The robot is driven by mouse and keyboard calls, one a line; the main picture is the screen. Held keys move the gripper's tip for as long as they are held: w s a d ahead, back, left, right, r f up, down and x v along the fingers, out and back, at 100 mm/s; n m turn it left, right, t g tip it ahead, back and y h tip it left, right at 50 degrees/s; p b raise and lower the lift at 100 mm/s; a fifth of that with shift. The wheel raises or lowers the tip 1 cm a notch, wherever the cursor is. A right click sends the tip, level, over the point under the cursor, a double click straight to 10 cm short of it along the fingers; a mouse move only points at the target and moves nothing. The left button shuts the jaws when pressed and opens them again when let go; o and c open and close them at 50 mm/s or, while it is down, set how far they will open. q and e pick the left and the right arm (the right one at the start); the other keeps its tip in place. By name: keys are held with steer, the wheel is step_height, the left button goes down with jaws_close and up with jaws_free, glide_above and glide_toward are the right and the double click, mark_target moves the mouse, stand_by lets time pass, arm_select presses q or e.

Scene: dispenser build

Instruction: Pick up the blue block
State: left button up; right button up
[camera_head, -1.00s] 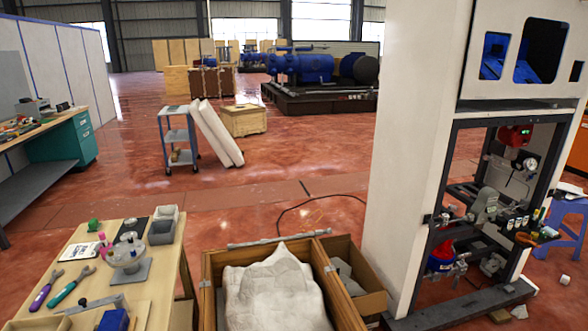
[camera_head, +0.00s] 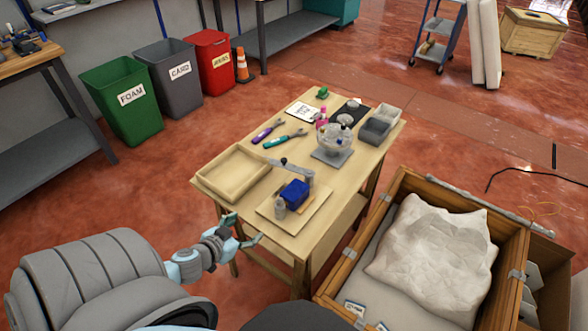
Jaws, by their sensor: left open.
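A blue block (camera_head: 293,192) sits on a pale board (camera_head: 276,222) near the front corner of the wooden table (camera_head: 215,170). A small grey cylinder (camera_head: 280,209) stands beside the block, and a grey lever-like bar (camera_head: 297,167) is behind it. My left gripper (camera_head: 246,228) is open and empty at the table's front edge, to the left of the block and apart from it. My right gripper is not in view.
An empty beige tray (camera_head: 233,174) lies left of the block. A wooden crate (camera_head: 408,183) with a white sack (camera_head: 435,250) stands right of the table.

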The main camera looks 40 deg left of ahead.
arm_select(q)
steer(key=t+h, duration=0.2)
glide_toward(294, 191)
steer(key=b, duration=0.2)
steer(key=f+b, duration=0.1)
steer(key=b, duration=0.4)
steer(key=shift+w+a+f+m, duration=0.3)
steer(key=shift+f, duration=0.1)
steer(key=b+x, duration=0.1)
steer(key=x, duration=0.1)
steer(key=b+x, duration=0.2)
steer(key=x, duration=0.1)
steer(key=r+b+x, duration=0.1)
steer(key=b+x, duration=0.1)
steer(key=shift+w+d+f, duration=0.2)
steer(key=shift+w, duration=0.6)
steer(key=shift+r, duration=0.1)
steer(key=shift+c, duration=0.4)
steer(key=c, duration=0.3)
steer(key=shift+r, duration=0.1)
jaws_close()
